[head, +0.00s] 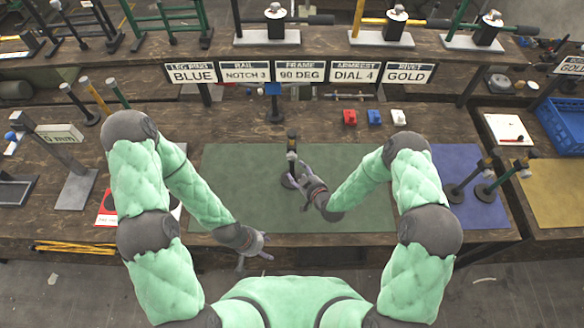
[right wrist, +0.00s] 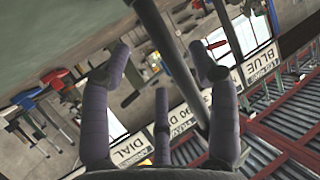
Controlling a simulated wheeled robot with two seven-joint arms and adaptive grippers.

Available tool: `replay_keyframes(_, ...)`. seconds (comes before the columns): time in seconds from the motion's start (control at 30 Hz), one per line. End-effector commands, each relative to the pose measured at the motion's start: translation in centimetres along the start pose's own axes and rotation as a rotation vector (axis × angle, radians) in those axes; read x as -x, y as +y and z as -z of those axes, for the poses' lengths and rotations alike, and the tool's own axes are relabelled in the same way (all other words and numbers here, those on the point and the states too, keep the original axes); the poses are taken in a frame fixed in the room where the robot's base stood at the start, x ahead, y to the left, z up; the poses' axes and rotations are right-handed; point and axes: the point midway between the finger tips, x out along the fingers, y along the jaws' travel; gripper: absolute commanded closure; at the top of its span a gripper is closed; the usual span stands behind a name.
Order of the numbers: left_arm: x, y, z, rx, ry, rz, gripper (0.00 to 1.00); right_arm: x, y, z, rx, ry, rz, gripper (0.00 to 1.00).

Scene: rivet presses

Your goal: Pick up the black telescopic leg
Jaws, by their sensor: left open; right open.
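An upright black post with a pale collar, which looks like the black telescopic leg (head: 291,141), stands on a dark round foot on the green mat. My right gripper (head: 308,187) is open just right of its lower part. In the right wrist view a dark pole (right wrist: 168,45) runs between the spread fingers of my right gripper (right wrist: 157,75); I cannot tell if they touch it. My left gripper (head: 254,254) is open and empty near the table's front edge, apart from the leg.
The green mat (head: 240,165) is otherwise largely bare. Black, tan and green rods (head: 95,95) stand at left. Red, blue and white blocks (head: 374,117) lie behind the mat. Two stands with rods (head: 485,190) are at the blue mat, right. Label signs (head: 300,72) line the back.

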Motion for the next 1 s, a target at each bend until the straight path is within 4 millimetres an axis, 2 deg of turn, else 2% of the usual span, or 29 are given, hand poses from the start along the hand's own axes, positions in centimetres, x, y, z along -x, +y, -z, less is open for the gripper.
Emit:
replay_keyframes(0.4, 0.0, 0.0, 0.0, 0.000, 0.000, 0.000, 0.41, -4.7, -0.2, 0.2, 0.001, 0.001, 0.000, 0.39)
replay_keyframes(0.73, 0.0, 0.0, 0.0, 0.000, 0.000, 0.000, 0.41, -5.2, -0.2, 0.2, 0.000, 0.000, 0.000, 0.39)
replay_keyframes(0.93, 0.0, 0.0, 0.0, 0.000, 0.000, 0.000, 0.41, -5.1, -0.2, 0.2, 0.000, 0.000, 0.000, 0.96)
replay_keyframes(0.97, 0.0, 0.0, 0.0, 0.000, 0.000, 0.000, 0.41, -5.1, -0.2, 0.2, 0.000, 0.000, 0.000, 1.00)
replay_keyframes(1.0, 0.0, 0.0, 0.0, 0.000, 0.000, 0.000, 0.41, -5.1, -0.2, 0.2, 0.000, 0.000, 0.000, 1.00)
